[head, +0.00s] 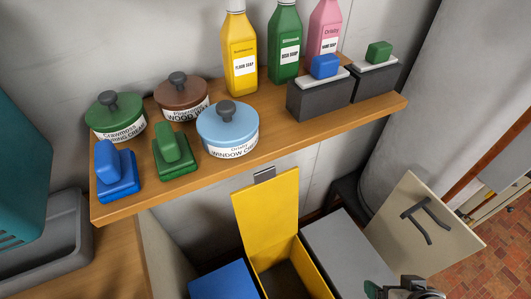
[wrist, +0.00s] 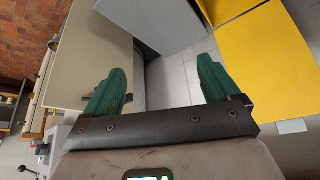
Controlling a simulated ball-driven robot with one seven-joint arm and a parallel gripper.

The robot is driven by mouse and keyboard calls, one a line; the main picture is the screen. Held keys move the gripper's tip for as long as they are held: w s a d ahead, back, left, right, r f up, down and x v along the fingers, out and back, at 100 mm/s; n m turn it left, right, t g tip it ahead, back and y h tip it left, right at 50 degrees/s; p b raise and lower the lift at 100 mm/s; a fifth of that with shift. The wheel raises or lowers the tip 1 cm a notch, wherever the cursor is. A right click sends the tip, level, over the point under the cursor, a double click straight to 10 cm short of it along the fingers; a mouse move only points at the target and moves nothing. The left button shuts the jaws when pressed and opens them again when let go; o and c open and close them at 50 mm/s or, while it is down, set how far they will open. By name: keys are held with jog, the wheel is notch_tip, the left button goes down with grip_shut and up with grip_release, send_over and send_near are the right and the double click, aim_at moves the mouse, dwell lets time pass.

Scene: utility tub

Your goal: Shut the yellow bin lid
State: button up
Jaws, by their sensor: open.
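The yellow bin (head: 312,274) stands below the shelf, with its yellow lid (head: 268,217) raised and leaning back toward the wall. The dark inside of the bin shows. In the wrist view, a yellow panel (wrist: 270,75) fills the upper right; I cannot tell for certain which part is lid and which is bin. My gripper (wrist: 158,85) has its two green fingers wide apart, with nothing between them. In the head view only a part of my arm's end shows at the bottom right, in front of the grey bin and right of the yellow bin.
A blue lid (head: 225,283) is left of the yellow bin and a grey lid (head: 346,252) right of it, both down. A cabinet door (head: 425,222) with a dark handle stands open at right. A wooden shelf (head: 270,150) above holds bottles, tins, brushes and boxes.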

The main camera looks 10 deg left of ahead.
notch_tip(320, 180, up, 4)
jog(key=w+a+t+p, duration=0.1)
jog(key=w+a, duration=0.1)
jog(key=w, duration=0.1)
jog(key=n+t+y, duration=0.5)
jog(key=n+y, duration=0.1)
jog(key=y, duration=0.1)
send_near(266, 175)
jog(key=p+x, duration=0.2)
jog(key=x, duration=0.8)
jog(key=shift+w+a, duration=0.15)
jog(key=shift+a, duration=0.05)
jog(key=shift+c, duration=0.2)
jog(key=c, duration=1.4)
